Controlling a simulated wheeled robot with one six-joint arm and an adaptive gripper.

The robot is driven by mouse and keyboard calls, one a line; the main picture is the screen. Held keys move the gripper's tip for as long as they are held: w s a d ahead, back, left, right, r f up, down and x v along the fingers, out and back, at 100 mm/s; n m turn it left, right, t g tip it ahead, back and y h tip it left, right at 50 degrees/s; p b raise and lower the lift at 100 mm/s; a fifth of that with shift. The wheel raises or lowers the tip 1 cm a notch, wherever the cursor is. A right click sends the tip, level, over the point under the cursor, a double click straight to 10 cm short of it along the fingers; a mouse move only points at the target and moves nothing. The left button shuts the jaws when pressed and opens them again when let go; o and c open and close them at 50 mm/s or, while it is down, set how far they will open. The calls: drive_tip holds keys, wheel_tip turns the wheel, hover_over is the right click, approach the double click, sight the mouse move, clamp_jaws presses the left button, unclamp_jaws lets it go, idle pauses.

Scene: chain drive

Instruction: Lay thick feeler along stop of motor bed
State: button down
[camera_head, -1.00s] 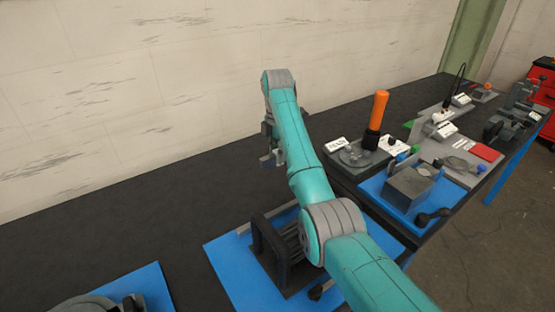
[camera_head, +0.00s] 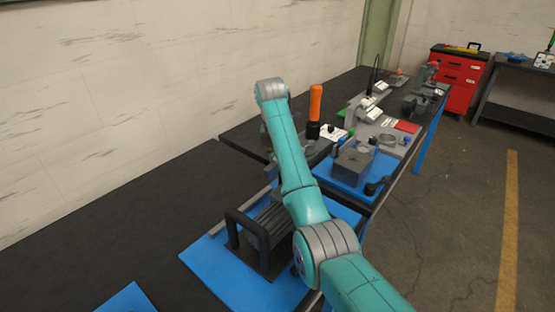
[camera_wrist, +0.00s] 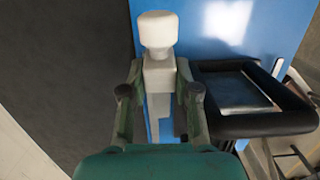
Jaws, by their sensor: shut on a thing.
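In the wrist view, my gripper (camera_wrist: 160,93) is shut on a pale grey piece (camera_wrist: 158,32) with a rounded knob, a square block and a narrow strip below. It appears to be the thick feeler. A blue mat lies behind it. In the head view, my gripper end is largely hidden behind my arm, beside the dark bench edge. A dark ribbed unit with a black hoop handle (camera_head: 238,228) stands on a blue mat (camera_head: 215,265), partly behind my arm. I cannot tell which part is the motor bed or its stop.
A black-rimmed shape (camera_wrist: 275,122) lies right of my gripper in the wrist view. In the head view, an orange-handled tool (camera_head: 315,103) stands upright, and a grey box (camera_head: 353,165) sits on another blue mat. The dark bench top (camera_head: 110,230) on the left is clear.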

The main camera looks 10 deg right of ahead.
idle(0.3)
drive_tip(key=shift+f, duration=4.25)
drive_tip(key=c, duration=0.8)
unclamp_jaws()
drive_tip(key=shift+o, duration=0.2)
drive_tip(key=shift+f, duration=0.1)
drive_tip(key=shift+s+a+r, duration=0.1)
drive_tip(key=shift+a+r, duration=0.05)
drive_tip(key=shift+r, duration=1.1)
drive_tip(key=shift+s+a+r, duration=0.1)
drive_tip(key=shift+r, duration=1.15)
drive_tip(key=shift+s+a+r, duration=0.1)
drive_tip(key=shift+a+r, duration=0.05)
drive_tip(key=shift+r, duration=1.1)
